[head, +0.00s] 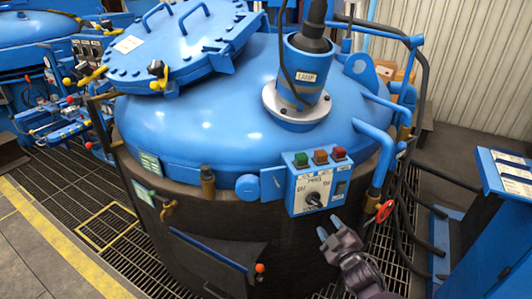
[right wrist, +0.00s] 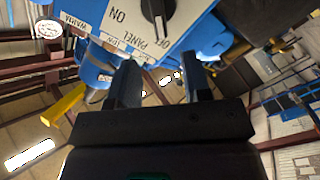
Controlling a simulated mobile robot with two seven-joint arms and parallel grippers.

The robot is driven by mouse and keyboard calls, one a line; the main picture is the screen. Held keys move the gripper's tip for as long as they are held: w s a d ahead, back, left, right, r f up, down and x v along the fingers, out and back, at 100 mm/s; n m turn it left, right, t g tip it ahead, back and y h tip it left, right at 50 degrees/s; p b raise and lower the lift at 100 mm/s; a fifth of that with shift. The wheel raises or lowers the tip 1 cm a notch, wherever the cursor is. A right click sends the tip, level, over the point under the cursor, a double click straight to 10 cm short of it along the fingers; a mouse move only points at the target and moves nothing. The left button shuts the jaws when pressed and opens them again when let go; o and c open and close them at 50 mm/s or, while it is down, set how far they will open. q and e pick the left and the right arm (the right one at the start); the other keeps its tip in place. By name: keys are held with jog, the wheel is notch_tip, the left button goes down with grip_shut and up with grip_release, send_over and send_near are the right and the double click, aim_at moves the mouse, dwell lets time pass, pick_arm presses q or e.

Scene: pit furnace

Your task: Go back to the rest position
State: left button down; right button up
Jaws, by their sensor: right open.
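My right gripper (head: 330,228) is open and empty, just below the blue control box (head: 303,190) on the front of the furnace. The box has green, orange and red buttons on top and a black knob (head: 313,199) on its white face. In the right wrist view my two fingers (right wrist: 160,88) stand apart with nothing between them. The panel face (right wrist: 122,18) and knob (right wrist: 153,12) show above and beyond the fingertips. A small gap seems to lie between fingers and box. My left gripper is not in view.
The large blue furnace lid (head: 190,120) with its tilted hatch (head: 165,45) fills the middle. A red handwheel (head: 385,211) and blue pipe are close to the right of my gripper. A blue console (head: 505,180) stands at the right. Grating (head: 65,185) covers the floor at left.

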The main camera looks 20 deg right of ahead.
jog(key=s+a+f+m+g, duration=0.3)
jog(key=s+a+f, duration=0.1)
jog(key=s, duration=0.5)
jog(key=s+a+f+m+g+y, duration=0.1)
jog(key=s+a+f+m+g, duration=0.2)
jog(key=s, duration=0.7)
jog(key=shift+a+f+m, duration=0.4)
jog(key=shift+a+m, duration=0.3)
jog(key=shift+a, duration=0.1)
